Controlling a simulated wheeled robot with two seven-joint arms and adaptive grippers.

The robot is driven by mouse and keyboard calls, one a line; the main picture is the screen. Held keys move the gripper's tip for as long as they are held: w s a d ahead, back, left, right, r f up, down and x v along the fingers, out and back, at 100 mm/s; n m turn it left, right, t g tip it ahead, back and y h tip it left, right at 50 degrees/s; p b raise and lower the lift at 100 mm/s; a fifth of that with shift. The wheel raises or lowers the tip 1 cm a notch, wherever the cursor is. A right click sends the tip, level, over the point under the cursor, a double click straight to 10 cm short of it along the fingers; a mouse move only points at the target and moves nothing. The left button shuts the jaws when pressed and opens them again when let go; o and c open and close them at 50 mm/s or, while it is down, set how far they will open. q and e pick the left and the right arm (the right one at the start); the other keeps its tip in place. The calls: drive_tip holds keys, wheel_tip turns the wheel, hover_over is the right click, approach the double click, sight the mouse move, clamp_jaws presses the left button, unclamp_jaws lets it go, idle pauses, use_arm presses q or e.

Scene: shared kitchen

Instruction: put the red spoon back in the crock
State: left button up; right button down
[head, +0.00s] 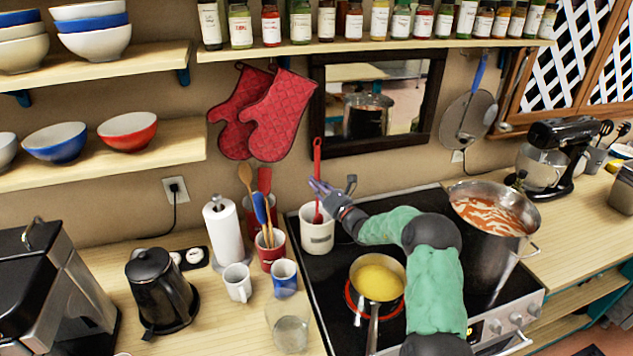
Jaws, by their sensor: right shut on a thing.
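The spoon's lower part shows below the fingers at the mouth of a white crock (317,238), which stands on the back left of the stove. The lower end is hidden, so I cannot tell whether it rests on the crock's bottom. My right arm reaches in over the stove from the lower right. My left gripper is not in view.
A pan of yellow food (379,279) sits on a glowing burner, close to my arm. A large soup pot (489,225) stands right. Left of the stove are a red utensil holder (271,252), mugs (238,283) and paper towels (222,230). Red mitts (265,112) hang above.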

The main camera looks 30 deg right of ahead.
drive_tip(key=shift+f+b, duration=0.85)
drive_tip(key=shift+f, duration=1.2)
drive_tip(key=c, duration=1.2)
unclamp_jaws()
drive_tip(key=shift+o, duration=0.2)
drive_tip(key=o, duration=1.2)
drive_tip(key=shift+c, duration=0.2)
drive_tip(key=shift+s, duration=0.1)
